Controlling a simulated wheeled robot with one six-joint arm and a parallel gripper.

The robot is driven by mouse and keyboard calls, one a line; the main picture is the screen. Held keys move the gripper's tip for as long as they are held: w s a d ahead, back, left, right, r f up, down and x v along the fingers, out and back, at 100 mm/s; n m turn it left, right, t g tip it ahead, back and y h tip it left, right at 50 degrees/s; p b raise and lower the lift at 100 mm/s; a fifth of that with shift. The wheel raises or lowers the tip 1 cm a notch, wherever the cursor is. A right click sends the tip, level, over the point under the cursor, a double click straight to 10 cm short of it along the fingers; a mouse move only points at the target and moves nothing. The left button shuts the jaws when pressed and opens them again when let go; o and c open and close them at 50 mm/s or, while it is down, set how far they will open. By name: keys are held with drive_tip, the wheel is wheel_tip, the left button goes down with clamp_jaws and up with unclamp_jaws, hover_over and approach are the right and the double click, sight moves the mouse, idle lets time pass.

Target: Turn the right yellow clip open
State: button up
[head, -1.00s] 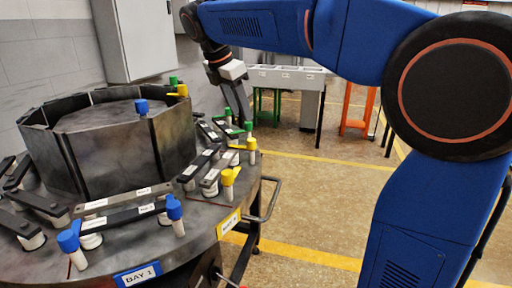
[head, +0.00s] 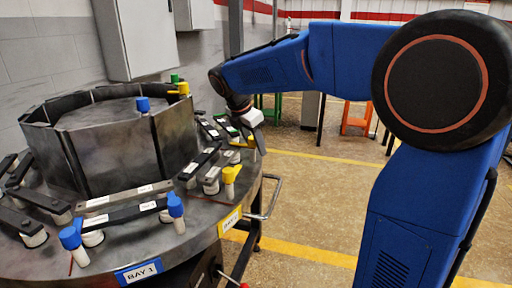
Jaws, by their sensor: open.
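Two yellow clips stand on the rim of the round metal table beside the yellow bay label (head: 229,222). The nearer yellow clip (head: 229,175) stands upright with a white lower part and is fully in view. The farther yellow clip (head: 250,142), to its right in the picture, is mostly hidden by my gripper. My gripper (head: 261,147) points down at this farther clip, with its fingers open. I cannot tell whether the fingers touch the clip or stand around it.
Blue clips (head: 71,238) and dark labelled bars (head: 198,163) lie around the table's rim. A ring of dark metal plates (head: 110,145) rises in the middle. A metal handle (head: 270,200) sticks out at the table's right side.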

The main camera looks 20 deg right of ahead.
drive_tip(key=shift+w+d+f, duration=0.1)
drive_tip(key=shift+d+f, duration=0.1)
drive_tip(key=shift+f, duration=0.3)
clamp_jaws()
